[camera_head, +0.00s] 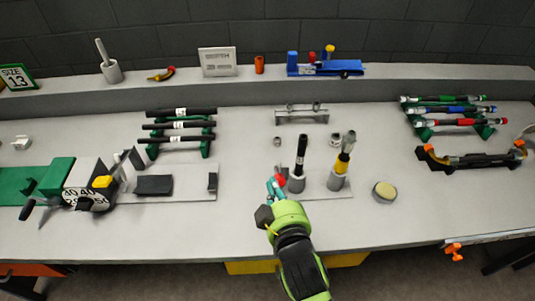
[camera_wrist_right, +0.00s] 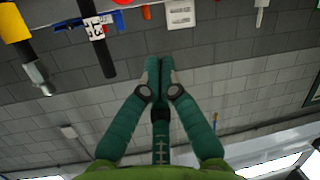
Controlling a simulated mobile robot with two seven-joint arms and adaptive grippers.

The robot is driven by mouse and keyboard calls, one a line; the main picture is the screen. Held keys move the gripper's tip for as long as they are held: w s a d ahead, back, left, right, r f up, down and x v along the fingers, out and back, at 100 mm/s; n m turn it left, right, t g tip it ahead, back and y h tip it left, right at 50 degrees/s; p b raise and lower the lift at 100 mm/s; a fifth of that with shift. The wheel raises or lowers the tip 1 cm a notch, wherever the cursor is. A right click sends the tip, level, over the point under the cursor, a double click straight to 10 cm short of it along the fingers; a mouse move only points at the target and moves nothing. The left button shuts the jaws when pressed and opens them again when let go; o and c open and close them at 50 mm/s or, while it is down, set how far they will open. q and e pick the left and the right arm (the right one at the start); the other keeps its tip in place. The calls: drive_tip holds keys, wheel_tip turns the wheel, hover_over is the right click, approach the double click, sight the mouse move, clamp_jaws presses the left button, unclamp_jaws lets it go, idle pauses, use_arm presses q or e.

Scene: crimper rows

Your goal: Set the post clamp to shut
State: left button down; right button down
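Two grey posts stand on a plate (camera_head: 312,190) at the middle of the bench. The left post (camera_head: 296,184) holds a black rod (camera_head: 301,150); the right post (camera_head: 337,183) holds a yellow and black rod (camera_head: 344,160). A small red part (camera_head: 280,180) shows low beside the left post; it looks like the clamp's handle, but its position is hard to tell. My right gripper (camera_head: 272,188) is just left of it; contact cannot be told. In the wrist view its green fingers (camera_wrist_right: 160,68) are together with nothing visible between them. My left gripper is not in view.
A sponge-like disc (camera_head: 384,191) lies right of the posts. A metal rack (camera_head: 301,115) stands behind them. A machine with a numbered dial (camera_head: 85,198) is at the left. Racks of rods (camera_head: 180,133) stand farther back.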

drive_tip(key=p, duration=0.2)
hover_over(278, 175)
drive_tip(key=w+a, duration=0.1)
drive_tip(key=a, duration=0.2)
wheel_tip(278, 175, down, 2)
drive_tip(key=f, duration=0.1)
drive_tip(key=s+d+f, duration=0.1)
drive_tip(key=s+f+p, duration=0.1)
drive_tip(key=shift+s+d+f, duration=0.1)
drive_tip(key=shift+d+f, duration=0.05)
drive_tip(key=shift+d, duration=0.15)
